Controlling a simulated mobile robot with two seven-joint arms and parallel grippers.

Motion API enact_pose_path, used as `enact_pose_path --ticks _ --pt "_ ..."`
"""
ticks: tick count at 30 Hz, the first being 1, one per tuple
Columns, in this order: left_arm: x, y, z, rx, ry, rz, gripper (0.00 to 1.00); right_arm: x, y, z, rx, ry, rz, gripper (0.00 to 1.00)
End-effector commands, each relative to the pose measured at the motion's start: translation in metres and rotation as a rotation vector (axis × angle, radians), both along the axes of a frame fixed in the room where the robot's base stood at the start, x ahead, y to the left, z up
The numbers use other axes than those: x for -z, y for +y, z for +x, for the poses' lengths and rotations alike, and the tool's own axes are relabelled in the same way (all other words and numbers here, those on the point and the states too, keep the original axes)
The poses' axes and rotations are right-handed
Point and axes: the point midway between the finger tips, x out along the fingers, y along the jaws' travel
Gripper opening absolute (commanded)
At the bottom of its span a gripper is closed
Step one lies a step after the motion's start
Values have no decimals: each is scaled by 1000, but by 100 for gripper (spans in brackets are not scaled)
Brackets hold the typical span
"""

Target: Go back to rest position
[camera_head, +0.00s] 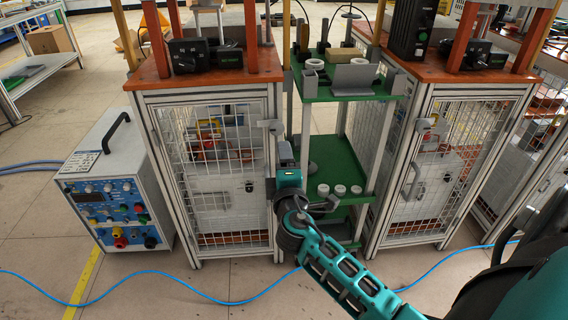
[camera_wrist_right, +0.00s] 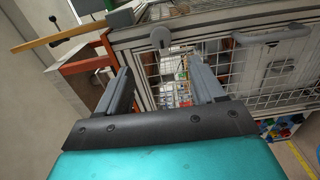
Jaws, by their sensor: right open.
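My right arm comes in from the right in the head view, and its teal gripper (camera_head: 286,160) is in front of the gap between two cabinets. In the right wrist view my gripper (camera_wrist_right: 163,82) has its two grey fingers spread apart with nothing between them. The fingers point toward the mesh door (camera_wrist_right: 265,65) of a cabinet; I cannot tell the exact distance. The left cabinet's mesh door (camera_head: 215,165) is closed in the head view, left of my right gripper. My left gripper is not in view.
A green shelf rack (camera_head: 340,165) with white rings stands between the left cabinet (camera_head: 205,82) and right cabinet (camera_head: 455,75). A blue-panelled power unit (camera_head: 115,205) stands at the left. A blue cable (camera_head: 235,302) runs over the floor. Floor in front of the cabinets is otherwise mostly clear.

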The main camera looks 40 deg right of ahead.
Motion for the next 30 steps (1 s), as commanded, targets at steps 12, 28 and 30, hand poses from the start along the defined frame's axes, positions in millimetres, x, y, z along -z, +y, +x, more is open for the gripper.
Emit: enact_pose_path --ticks 12,28,30 --pt "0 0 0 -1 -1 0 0 1 1 -1 -2 1 5 68" --pt "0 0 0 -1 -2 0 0 113 129 -111 -185 192 1033 68" --pt "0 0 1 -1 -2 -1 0 118 151 -130 -189 220 1195 68"
